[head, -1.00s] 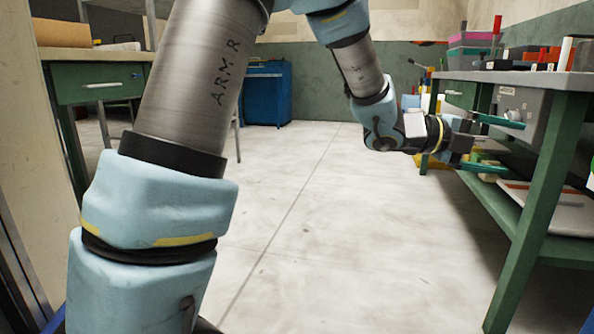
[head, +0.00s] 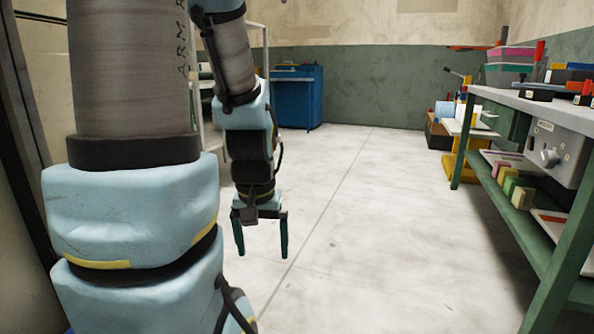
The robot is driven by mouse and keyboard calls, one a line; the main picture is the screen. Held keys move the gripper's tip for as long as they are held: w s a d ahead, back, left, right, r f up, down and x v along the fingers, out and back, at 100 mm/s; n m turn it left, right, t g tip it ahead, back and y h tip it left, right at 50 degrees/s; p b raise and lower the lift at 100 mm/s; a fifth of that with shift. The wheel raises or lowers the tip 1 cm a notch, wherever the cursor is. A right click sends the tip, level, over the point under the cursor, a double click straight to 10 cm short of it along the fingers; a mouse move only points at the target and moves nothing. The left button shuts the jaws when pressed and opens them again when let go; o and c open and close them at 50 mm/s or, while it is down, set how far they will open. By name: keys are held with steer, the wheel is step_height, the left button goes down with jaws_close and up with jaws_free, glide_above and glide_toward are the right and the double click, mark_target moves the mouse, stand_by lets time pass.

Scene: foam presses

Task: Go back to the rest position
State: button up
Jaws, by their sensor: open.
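My gripper (head: 263,240) hangs from my arm left of the picture's middle, over the bare floor. Its two dark green fingers point down and stand well apart, with nothing between them. My blue and grey arm fills the left of the view and hides what is behind it. The gripper is well to the left of the green workbench (head: 550,108) and touches nothing that I can see.
A grey control box (head: 560,152) with a knob hangs under the bench top. Several foam-coloured blocks (head: 511,188) stand on the lower shelf. A blue cabinet (head: 297,97) stands at the back wall. The pale floor (head: 385,240) in the middle is clear.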

step_height(320, 180, up, 38)
steer(key=p, duration=3.7)
steer(key=shift+w+r, duration=0.1)
